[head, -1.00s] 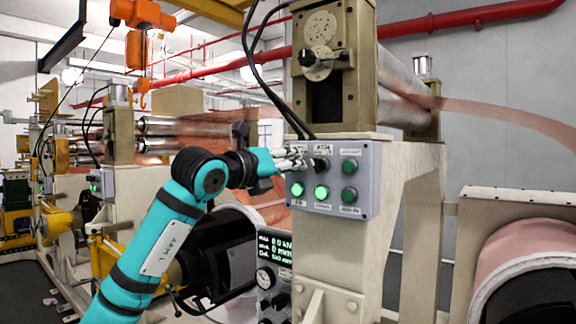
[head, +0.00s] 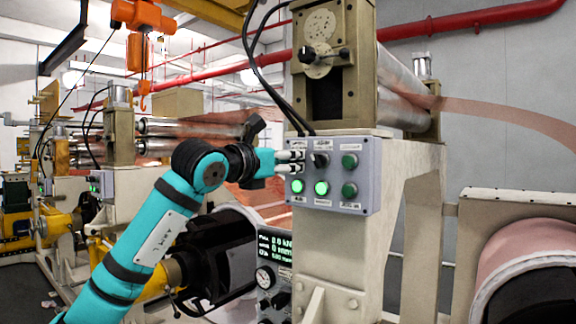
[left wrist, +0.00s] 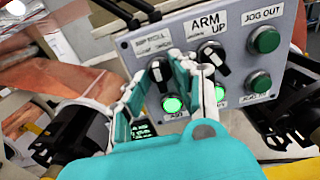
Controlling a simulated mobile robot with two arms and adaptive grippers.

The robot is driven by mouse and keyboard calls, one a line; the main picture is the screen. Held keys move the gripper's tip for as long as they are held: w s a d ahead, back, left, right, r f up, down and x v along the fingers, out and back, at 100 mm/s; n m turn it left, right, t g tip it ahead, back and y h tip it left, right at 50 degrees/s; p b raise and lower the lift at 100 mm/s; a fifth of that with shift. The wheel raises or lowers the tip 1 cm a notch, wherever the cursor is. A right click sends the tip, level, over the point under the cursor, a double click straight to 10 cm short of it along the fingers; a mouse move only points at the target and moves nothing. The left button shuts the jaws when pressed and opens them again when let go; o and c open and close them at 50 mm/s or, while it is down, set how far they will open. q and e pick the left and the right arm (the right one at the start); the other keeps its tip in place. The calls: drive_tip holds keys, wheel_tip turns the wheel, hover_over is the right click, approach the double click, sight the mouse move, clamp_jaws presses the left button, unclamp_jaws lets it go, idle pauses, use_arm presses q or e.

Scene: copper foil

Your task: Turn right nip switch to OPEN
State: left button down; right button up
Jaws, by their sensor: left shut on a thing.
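The grey control panel (head: 334,205) is on the cream machine post. The black nip switch knob (left wrist: 160,76) is at its upper left, under a small label that is hard to read. My left gripper (head: 298,161) reaches it from the left, fingers one above the other. In the left wrist view my left gripper (left wrist: 162,72) is shut on this knob, a fingertip on each side. The knob's pointer looks tilted, but the fingers partly hide it and I cannot tell its exact setting. My right gripper is not in view.
Just right of the held knob is a second black knob (left wrist: 212,56) labelled ARM UP. Green buttons (head: 349,161) sit further right. Two lit green buttons (head: 321,188) are below the knobs. A display (head: 275,248) is lower left of the panel. Black cables hang above.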

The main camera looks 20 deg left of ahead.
use_arm(q)
drive_tip(key=m, duration=0.5)
drive_tip(key=shift+f+m, duration=0.1)
drive_tip(key=shift+m, duration=0.2)
drive_tip(key=shift+b, duration=0.3)
drive_tip(key=c, duration=1.4)
unclamp_jaws()
drive_tip(key=shift+s, duration=0.1)
drive_tip(key=v, duration=1.1)
drive_tip(key=shift+s+a, duration=0.1)
drive_tip(key=shift+s, duration=0.3)
